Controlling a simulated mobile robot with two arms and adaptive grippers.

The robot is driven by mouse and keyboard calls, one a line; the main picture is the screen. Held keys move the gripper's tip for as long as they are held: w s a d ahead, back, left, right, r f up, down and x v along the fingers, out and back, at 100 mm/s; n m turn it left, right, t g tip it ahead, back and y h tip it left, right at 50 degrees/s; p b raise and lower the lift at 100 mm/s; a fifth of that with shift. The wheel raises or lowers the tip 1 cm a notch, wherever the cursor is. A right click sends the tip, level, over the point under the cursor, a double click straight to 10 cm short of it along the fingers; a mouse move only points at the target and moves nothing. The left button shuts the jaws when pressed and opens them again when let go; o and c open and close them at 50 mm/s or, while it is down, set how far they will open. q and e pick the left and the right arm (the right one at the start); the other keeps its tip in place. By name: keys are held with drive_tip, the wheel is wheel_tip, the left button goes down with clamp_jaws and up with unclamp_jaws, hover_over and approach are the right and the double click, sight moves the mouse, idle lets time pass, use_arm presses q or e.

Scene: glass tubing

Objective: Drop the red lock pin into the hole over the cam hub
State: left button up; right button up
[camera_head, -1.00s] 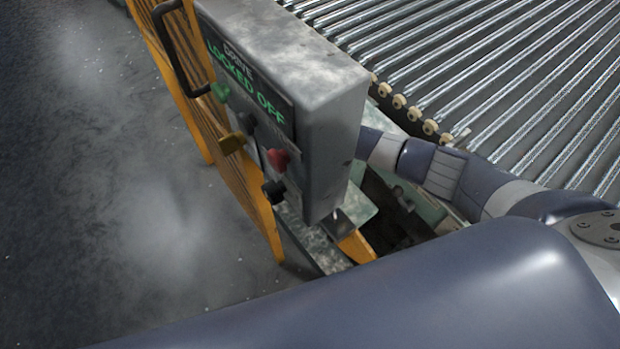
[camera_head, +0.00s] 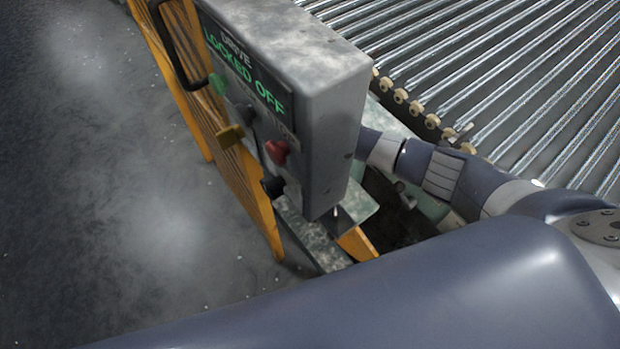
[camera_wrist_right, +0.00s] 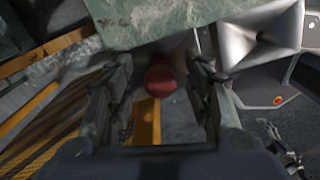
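In the right wrist view my right gripper (camera_wrist_right: 160,72) has its two fingers spread apart. A round red thing (camera_wrist_right: 160,80), which looks like the head of the lock pin, lies between them with a visible gap on each side. Whether it is inside the grasp or beyond the fingertips is hard to tell. In the head view an arm of mine reaches left behind the grey control box, which hides its end and gripper. The pin, its hole and the cam hub cannot be made out there. My left gripper is not in view.
The grey box (camera_head: 330,135) reads "LOCKED OFF" and carries several coloured knobs, one of them red (camera_head: 277,151). An orange slatted guard (camera_head: 190,105) stands beside it. A roller conveyor (camera_head: 480,70) fills the upper right. A green worn plate (camera_wrist_right: 165,22) crosses above the fingers.

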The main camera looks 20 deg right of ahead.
wheel_tip(320, 180, up, 12)
idle(0.7)
idle(0.4)
